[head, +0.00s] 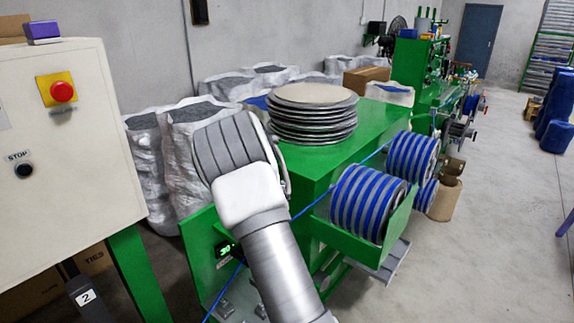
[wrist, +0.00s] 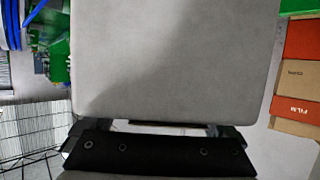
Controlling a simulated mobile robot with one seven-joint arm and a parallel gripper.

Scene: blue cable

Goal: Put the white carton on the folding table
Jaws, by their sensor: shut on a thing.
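The white carton (wrist: 175,60) fills the middle of the wrist view as a large, flat, pale grey-white face with rounded corners. My gripper (wrist: 172,126) is shut on it at the lower edge of that face; the finger contact is mostly hidden. In the head view my arm reaches forward over the green machine, but its gripper and the carton cannot be made out. I cannot make out the folding table in either view.
A green machine (head: 325,165) with blue-striped spools (head: 368,203) and stacked discs stands ahead. A control cabinet (head: 60,150) is at left. Clear floor (head: 480,230) lies at right. The wrist view shows brown boxes (wrist: 300,85) and a wire basket (wrist: 30,130).

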